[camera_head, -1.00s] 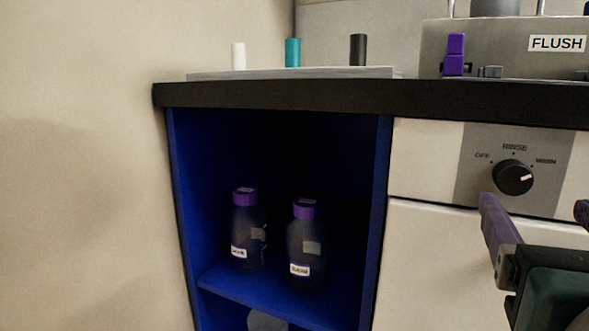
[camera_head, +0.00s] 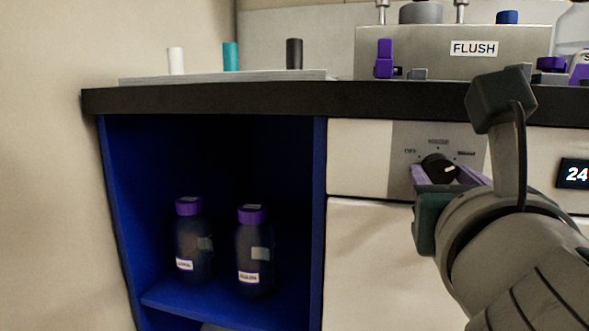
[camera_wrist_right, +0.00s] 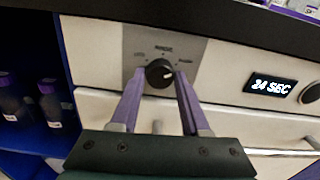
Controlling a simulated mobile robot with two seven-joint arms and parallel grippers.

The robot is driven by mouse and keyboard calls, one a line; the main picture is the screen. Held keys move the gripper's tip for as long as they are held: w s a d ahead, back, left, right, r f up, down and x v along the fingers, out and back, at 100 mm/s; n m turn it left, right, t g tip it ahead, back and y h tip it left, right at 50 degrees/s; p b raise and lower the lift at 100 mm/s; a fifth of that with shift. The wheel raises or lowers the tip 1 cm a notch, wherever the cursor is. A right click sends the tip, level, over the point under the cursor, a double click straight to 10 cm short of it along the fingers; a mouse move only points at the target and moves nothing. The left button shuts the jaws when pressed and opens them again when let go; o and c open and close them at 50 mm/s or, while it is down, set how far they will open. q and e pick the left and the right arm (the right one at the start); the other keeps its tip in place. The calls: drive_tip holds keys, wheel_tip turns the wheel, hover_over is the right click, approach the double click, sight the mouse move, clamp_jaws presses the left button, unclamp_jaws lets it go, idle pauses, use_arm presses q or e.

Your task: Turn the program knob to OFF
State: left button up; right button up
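The program knob (camera_head: 438,166) is a round black dial with a white mark, on a grey panel (camera_head: 404,139) with OFF at the left, a label at the top and another at the right. Its mark points to the right side, away from OFF. My right gripper (camera_head: 446,174) has its purple fingers spread at the knob. In the right wrist view, the fingers (camera_wrist_right: 159,82) stand one on each side of the knob (camera_wrist_right: 159,73), with small gaps seeming to show. Part of the knob's lower edge is hidden in the head view. My left gripper is out of view.
A dark counter edge (camera_head: 220,99) runs above the panel. A blue open cabinet (camera_head: 318,220) at the left holds two purple-capped bottles (camera_head: 255,250). A display reading 24 SEC (camera_wrist_right: 270,87) is right of the knob. A FLUSH unit (camera_head: 430,50) stands on the counter.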

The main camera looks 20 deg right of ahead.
clamp_jaws()
